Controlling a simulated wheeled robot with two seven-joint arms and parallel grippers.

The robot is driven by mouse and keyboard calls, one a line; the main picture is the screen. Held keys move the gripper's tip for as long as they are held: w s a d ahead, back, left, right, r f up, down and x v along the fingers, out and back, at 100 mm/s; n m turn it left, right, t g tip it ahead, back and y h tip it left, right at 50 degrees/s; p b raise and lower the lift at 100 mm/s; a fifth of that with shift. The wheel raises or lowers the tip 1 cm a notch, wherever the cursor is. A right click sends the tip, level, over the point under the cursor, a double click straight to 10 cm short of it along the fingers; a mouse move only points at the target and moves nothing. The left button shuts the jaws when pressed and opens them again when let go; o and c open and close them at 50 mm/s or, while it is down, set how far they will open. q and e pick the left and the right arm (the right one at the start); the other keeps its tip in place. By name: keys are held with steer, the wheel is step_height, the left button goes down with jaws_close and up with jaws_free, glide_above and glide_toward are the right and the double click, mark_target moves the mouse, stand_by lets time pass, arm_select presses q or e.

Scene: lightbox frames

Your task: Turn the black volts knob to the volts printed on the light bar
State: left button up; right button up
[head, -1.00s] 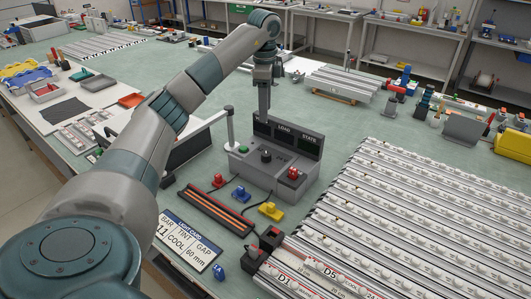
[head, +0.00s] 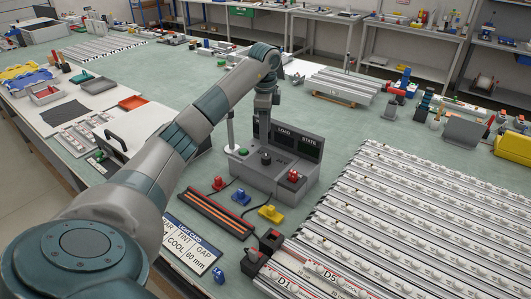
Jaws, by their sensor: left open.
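The grey control box (head: 240,174) stands on the green bench near the middle of the head view. The black knob (head: 266,158) sits on its top, between a green button (head: 243,152) and a red button (head: 293,176). My left gripper (head: 263,134) points down just above and behind the knob, in front of the box's dark LOAD and STATE displays (head: 307,146). Its fingers are small and blurred here; contact with the knob cannot be made out. Light bars marked D1 (head: 286,282) and D5 (head: 328,269) lie at the lower right; their small print is unreadable. My right gripper is out of view.
Red (head: 218,183), blue (head: 241,197) and yellow (head: 270,213) plugs lie in front of the box, beside a dark tray with orange strips (head: 213,214). A job card (head: 192,244) lies in front. Rows of light bars fill the right.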

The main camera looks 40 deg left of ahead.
mark_target(265, 156)
arm_select(q)
step_height(265, 156, down, 8)
steer(key=p, duration=0.2)
steer(key=shift+w+a+f+p, duration=0.1)
steer(key=shift+w+a+p, duration=0.05)
steer(key=shift+p, duration=0.15)
steer(key=shift+f, duration=0.75)
steer(key=c, duration=1.1)
